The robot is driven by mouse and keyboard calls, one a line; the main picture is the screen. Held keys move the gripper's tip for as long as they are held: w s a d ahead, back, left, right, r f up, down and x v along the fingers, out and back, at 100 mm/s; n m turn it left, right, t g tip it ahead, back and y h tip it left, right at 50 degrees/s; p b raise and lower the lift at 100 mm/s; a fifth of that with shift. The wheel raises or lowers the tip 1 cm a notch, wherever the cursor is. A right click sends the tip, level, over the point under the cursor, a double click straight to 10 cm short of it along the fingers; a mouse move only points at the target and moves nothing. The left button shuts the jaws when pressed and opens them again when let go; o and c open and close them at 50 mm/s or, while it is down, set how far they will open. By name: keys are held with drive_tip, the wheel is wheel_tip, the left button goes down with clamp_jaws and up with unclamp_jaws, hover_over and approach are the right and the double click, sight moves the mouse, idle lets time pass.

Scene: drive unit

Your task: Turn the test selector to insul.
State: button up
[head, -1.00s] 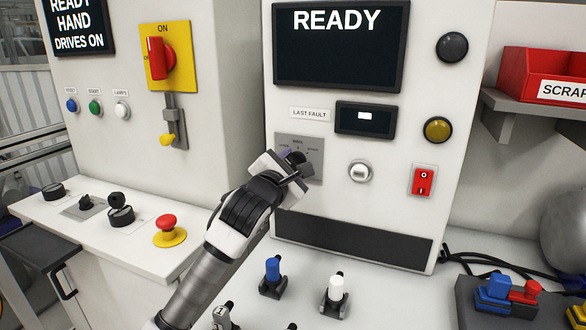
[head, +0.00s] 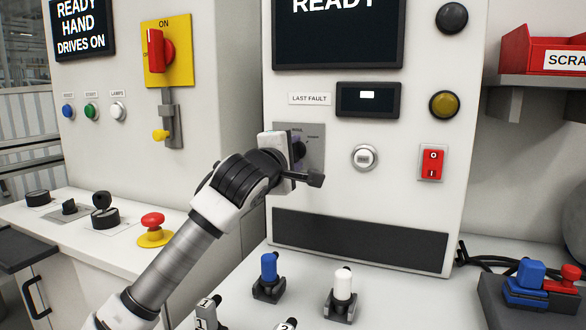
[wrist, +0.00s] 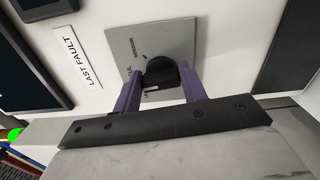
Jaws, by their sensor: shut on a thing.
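The test selector is a dark knob (wrist: 162,72) on a grey plate (head: 316,140) in the front of the white cabinet, below the "LAST FAULT" label. My gripper (head: 299,152) is at the plate and mostly covers the knob in the head view. In the wrist view my gripper (wrist: 161,84) has one purple finger on each side of the knob and is shut on it. The plate (wrist: 170,42) carries small position words. "INSUL" and where the knob points cannot be read clearly.
A silver round button (head: 364,157) and a red rocker switch (head: 431,164) sit right of the plate. Blue (head: 269,268) and white (head: 343,284) plugs stand on the bench below. A red emergency button (head: 153,222) is at left.

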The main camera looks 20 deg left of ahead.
drive_tip(key=shift+m+b, duration=0.4)
drive_tip(key=shift+m, duration=0.2)
drive_tip(key=o, duration=1)
drive_tip(key=shift+s, duration=0.1)
drive_tip(key=s+b, duration=0.1)
drive_tip(key=s, duration=0.6)
drive_tip(key=s+b, duration=0.1)
drive_tip(key=s, duration=0.5)
drive_tip(key=shift+s+a, duration=0.2)
drive_tip(key=shift+s, duration=0.15)
